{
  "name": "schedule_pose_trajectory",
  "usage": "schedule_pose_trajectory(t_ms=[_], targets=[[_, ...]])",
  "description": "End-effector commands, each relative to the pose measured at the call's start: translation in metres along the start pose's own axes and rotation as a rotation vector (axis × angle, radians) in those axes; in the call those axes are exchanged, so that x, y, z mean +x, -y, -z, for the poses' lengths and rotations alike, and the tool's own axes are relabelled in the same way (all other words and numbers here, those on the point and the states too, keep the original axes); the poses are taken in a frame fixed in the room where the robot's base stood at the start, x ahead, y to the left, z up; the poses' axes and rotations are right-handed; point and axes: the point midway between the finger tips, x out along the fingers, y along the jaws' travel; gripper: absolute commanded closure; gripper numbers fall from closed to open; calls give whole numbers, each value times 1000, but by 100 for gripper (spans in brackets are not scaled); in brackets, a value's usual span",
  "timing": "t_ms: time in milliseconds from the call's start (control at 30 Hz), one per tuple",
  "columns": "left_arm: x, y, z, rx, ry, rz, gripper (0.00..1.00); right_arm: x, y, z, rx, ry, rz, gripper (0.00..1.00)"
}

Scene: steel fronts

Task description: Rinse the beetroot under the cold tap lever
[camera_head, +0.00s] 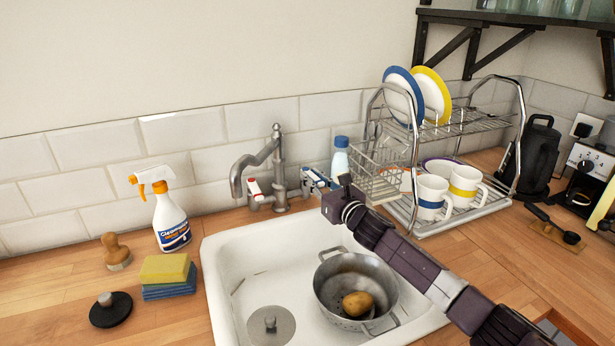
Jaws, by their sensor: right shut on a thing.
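The tap (272,165) stands behind the white sink (252,262), its spout bent to the left. Its lever with a red mark (254,187) is on the left; its lever with a blue mark (313,179) is on the right. My right gripper (328,188) is shut at the blue-marked lever, partly covering it; the fingertips are hard to see. A yellow-brown, potato-like vegetable (358,303) lies in a metal colander (333,272) in the sink. I see no dark red beetroot. No water shows under the spout. My left gripper is out of view.
A spray bottle (170,218), sponges (166,270), a wooden brush (116,252) and a black plug (111,309) stand left of the sink. A dish rack (480,122) with plates and mugs stands right, close to my right arm. A bottle (340,158) stands behind the gripper.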

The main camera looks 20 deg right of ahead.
Motion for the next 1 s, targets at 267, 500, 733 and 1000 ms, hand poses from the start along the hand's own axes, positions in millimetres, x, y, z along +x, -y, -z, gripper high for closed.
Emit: schedule_pose_trajectory(t_ms=[267,500,733,1000], targets=[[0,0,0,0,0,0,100,0,-1,-1,1,3,-1,68],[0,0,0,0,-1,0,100,0,-1,-1,0,1,0,65],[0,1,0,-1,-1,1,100,-8,0,1,-1,-1,0,65],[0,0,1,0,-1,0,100,-45,0,2,-1,-1,-1,65]])
